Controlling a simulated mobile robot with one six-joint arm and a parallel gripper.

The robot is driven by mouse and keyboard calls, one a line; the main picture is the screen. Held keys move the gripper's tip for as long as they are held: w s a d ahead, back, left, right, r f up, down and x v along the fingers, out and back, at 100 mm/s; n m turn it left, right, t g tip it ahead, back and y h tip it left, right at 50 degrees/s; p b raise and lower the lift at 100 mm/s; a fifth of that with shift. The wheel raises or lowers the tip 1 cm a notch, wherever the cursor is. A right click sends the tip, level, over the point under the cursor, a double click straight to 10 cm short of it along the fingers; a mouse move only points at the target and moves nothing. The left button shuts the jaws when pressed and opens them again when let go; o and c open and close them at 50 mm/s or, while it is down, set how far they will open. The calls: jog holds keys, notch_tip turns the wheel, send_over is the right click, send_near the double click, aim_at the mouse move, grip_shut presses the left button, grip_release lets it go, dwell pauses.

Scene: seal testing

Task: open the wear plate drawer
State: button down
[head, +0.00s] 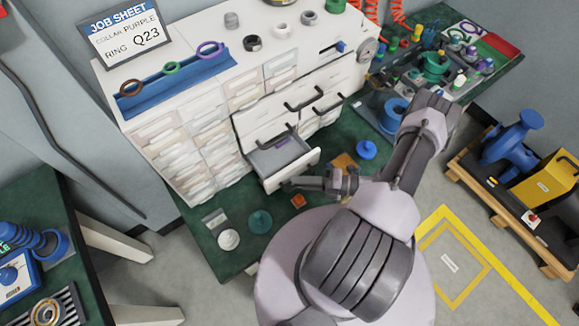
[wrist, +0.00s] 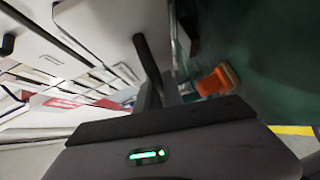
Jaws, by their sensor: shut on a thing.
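A white drawer (head: 292,172) with a grey inside stands pulled out from the white cabinet (head: 215,135). A small purple thing (head: 281,142) shows near the back of its inside. I cannot read a label on this drawer. My gripper (head: 322,183) is at the drawer's front, low over the green bench. In the wrist view a dark handle bar (wrist: 148,58) runs along a pale drawer front (wrist: 105,25) down to my gripper (wrist: 152,98), which is shut on it. The fingertips are partly hidden there.
Other closed drawers with black handles (head: 305,98) are above and beside. A job sheet (head: 125,33) stands on the cabinet.

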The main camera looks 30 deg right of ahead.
jog(key=shift+s+d, duration=0.1)
jog(key=shift+s, duration=2.95)
jog(key=c, duration=1.7)
grip_release()
jog(key=shift+c, duration=0.2)
jog(key=p+v, duration=0.1)
jog(key=v, duration=1.6)
jog(key=shift+s+d, duration=0.15)
jog(key=shift+s, duration=0.05)
